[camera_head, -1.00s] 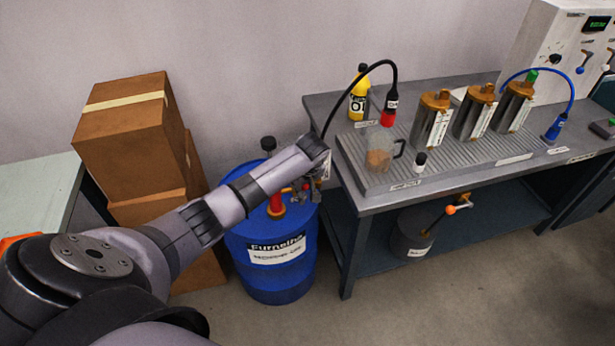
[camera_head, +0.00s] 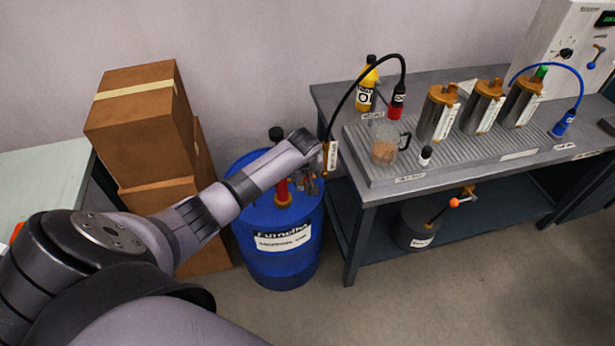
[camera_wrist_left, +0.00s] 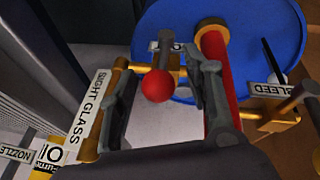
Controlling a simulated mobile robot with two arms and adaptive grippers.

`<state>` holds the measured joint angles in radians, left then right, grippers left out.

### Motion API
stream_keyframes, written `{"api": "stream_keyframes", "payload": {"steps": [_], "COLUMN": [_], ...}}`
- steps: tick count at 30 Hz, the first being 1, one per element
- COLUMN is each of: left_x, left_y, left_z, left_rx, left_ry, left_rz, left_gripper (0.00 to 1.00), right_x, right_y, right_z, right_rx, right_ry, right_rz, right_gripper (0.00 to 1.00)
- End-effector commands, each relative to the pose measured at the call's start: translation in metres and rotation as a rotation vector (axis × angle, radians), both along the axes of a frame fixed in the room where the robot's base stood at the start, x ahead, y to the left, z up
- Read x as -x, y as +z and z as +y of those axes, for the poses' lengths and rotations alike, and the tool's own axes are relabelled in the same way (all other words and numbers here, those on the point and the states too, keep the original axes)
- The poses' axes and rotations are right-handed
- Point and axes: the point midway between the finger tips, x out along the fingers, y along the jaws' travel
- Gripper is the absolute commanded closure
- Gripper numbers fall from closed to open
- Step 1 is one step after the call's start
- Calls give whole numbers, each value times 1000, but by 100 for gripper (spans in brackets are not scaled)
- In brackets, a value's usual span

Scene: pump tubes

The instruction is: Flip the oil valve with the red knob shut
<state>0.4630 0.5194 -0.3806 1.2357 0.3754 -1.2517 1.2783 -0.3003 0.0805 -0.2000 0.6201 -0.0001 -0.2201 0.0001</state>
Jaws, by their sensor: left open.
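The oil valve's round red knob (camera_wrist_left: 157,86) sits on a dark grey lever (camera_wrist_left: 165,55) in the left wrist view. The lever joins a brass pipe fitting (camera_wrist_left: 180,73) above the blue drum (camera_wrist_left: 260,30). My left gripper (camera_wrist_left: 162,82) is open, with one finger on each side of the knob and visible gaps between. In the head view my left gripper (camera_head: 312,178) is over the right side of the blue drum (camera_head: 280,265). My own wrist mostly hides the valve there. My right gripper is not in view.
A red pipe (camera_wrist_left: 215,70) stands close beside the right finger. A "SIGHT GLASS" label (camera_wrist_left: 92,110) is left of the fingers, a "BLEED" label (camera_wrist_left: 268,89) right. The metal bench (camera_head: 365,195) borders the drum's right; cardboard boxes (camera_head: 140,125) stand left.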

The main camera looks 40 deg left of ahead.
Motion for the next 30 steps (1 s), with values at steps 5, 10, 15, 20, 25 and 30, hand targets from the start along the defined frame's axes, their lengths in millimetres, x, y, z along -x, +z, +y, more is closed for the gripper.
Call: {"api": "stream_keyframes", "payload": {"steps": [5, 10, 15, 20, 25, 30], "left_x": [0, 1, 10, 21, 31, 37], "left_y": [1, 8, 31, 63, 92, 108], "left_z": [0, -1, -5, -12, -18, -21], "left_rx": [0, 0, -1, -1, 0, 1], "left_ry": [0, -1, 0, -2, -1, -1], "left_rz": [-1, -4, -4, -5, -4, -2], "left_gripper": [54, 54, 54, 54, 54, 54], "right_x": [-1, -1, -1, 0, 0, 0], "right_y": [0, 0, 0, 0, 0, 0], "right_z": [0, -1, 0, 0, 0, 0], "right_rx": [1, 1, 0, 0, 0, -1], "right_ry": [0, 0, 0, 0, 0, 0], "right_rz": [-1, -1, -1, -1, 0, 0], "right_gripper": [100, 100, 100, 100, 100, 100]}}
